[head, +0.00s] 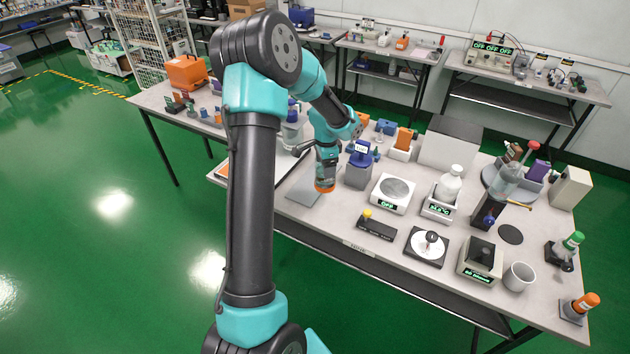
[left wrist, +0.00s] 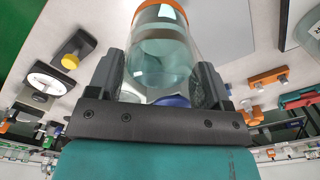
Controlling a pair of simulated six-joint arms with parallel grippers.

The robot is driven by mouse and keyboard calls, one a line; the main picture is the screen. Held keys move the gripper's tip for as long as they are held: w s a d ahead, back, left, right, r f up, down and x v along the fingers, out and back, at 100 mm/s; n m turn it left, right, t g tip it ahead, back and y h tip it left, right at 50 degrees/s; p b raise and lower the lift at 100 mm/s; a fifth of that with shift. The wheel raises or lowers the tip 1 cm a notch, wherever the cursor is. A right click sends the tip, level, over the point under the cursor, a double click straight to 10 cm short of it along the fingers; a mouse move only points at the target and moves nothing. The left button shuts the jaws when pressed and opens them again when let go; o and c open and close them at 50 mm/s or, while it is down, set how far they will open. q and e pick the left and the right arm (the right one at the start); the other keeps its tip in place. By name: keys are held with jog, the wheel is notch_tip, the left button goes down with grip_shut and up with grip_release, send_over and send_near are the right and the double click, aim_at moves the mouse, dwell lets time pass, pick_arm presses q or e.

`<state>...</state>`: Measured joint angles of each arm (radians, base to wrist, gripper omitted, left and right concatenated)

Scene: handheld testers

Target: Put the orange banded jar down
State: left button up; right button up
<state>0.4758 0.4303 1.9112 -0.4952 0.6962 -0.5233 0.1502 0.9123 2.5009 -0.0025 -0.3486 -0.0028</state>
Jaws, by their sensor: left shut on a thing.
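The orange banded jar (head: 325,181) is a clear glass jar with an orange band at its lower end in the head view. My left gripper (head: 326,160) is shut on it from above. In the left wrist view the jar (left wrist: 163,50) sits between the two fingers of my left gripper (left wrist: 162,82), its orange band at the top of the picture. In the head view the jar is over or beside a grey mat (head: 303,190) near the bench's front edge; I cannot tell whether it touches anything. My right gripper is not in view.
A blue-topped grey block (head: 358,170) stands just right of the jar. A balance (head: 392,193) and a black block with a yellow knob (head: 376,226) are further right. The bench's front edge (head: 345,240) is close. Several other testers crowd the right side.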

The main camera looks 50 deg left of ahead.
pick_arm(q)
jog(key=shift+w+a, duration=0.1)
jog(key=w+a+f, duration=0.1)
jog(key=w+a, duration=0.9)
jog(key=a, duration=0.2)
jog(key=shift+f, duration=0.2)
jog(key=shift+w, duration=0.1)
jog(key=shift+f, duration=1.75)
jog(key=o, duration=1.7)
jog(key=shift+f, duration=0.15)
